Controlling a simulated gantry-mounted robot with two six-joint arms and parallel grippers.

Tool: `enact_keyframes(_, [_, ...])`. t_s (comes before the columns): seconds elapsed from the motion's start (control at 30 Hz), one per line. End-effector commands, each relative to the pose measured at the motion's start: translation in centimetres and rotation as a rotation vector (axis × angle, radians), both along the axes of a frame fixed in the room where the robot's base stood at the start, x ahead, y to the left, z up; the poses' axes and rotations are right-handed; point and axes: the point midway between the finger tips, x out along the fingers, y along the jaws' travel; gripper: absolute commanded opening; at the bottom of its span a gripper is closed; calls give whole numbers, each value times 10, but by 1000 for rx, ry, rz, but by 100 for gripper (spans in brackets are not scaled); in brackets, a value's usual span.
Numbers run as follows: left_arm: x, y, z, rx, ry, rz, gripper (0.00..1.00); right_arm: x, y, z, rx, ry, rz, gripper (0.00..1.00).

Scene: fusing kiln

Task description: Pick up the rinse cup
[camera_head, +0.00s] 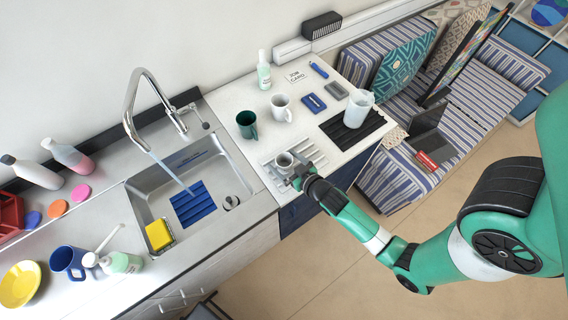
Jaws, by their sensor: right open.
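A small pale grey cup (284,160), which I take to be the rinse cup, stands upright on a light ribbed mat (268,174) at the front of the white counter. My right gripper (297,170) is open at the cup's near right side, with its fingers close against it. I cannot tell whether they touch it, and part of the cup is hidden by the gripper. My left gripper is not in view.
A dark green cup (246,125), a white mug (281,108) and a soap bottle (264,70) stand behind.

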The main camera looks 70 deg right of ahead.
Motion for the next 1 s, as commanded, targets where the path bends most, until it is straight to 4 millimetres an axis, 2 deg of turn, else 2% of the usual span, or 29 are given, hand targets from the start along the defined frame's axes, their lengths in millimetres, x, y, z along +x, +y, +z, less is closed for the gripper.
enact_keyframes(0.27, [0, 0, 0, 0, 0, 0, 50, 4, -2, -2, 1, 1, 0, 98])
enact_keyframes(0.73, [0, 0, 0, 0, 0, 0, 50, 3, -2, -2, 1, 0, 0, 14])
enact_keyframes(1.0, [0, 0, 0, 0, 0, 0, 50, 4, -2, 0, 1, 0, 0, 13])
